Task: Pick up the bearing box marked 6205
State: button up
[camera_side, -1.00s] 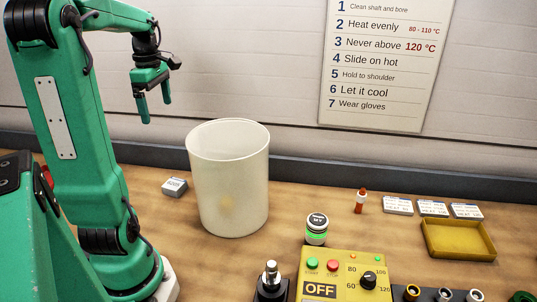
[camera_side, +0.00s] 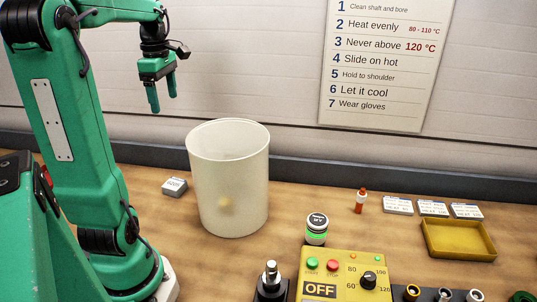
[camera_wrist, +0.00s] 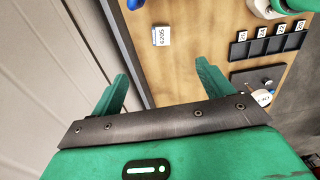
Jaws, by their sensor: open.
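The box marked 6205 (camera_wrist: 160,36) is a small white box with dark print, lying on the wooden bench near its edge in the wrist view. A lone small pale box (camera_side: 174,187) lies left of the white bin in the side view. It appears to be the same one, but its marking is too small to read there. My gripper (camera_side: 163,98) is high above the bench, its two green fingers pointing down, apart and empty. In the wrist view my gripper (camera_wrist: 160,85) shows its fingers spread, with the marked box well beyond them and touching neither.
A tall white bin (camera_side: 229,185) stands right of the lone box. Several pale boxes, one here (camera_side: 398,204), lie near a yellow tray (camera_side: 458,252). A yellow control box (camera_side: 320,270) and a small jar (camera_side: 317,230) stand in front. A dark slotted rack (camera_wrist: 262,46) shows in the wrist view.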

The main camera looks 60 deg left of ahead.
dwell(0.3)
jog(key=m, duration=1.9)
send_over(174, 183)
jog(key=f, duration=2)
jog(key=shift+w+d+f, duration=0.1)
jog(key=shift+w+d, duration=0.05)
jog(key=shift+w, duration=0.05)
jog(key=shift+s+d+f+m, duration=0.1)
jog(key=shift+s+f+m, duration=0.05)
jog(key=shift+f+m, duration=0.45)
jog(key=shift+f, duration=1.35)
jog(key=shift+f, duration=0.1)
jog(key=shift+s+f, duration=0.1)
jog(key=shift+f, duration=2.35)
jog(key=shift+a, duration=0.2)
jog(key=shift+c, duration=0.2)
jog(key=c, duration=1.1)
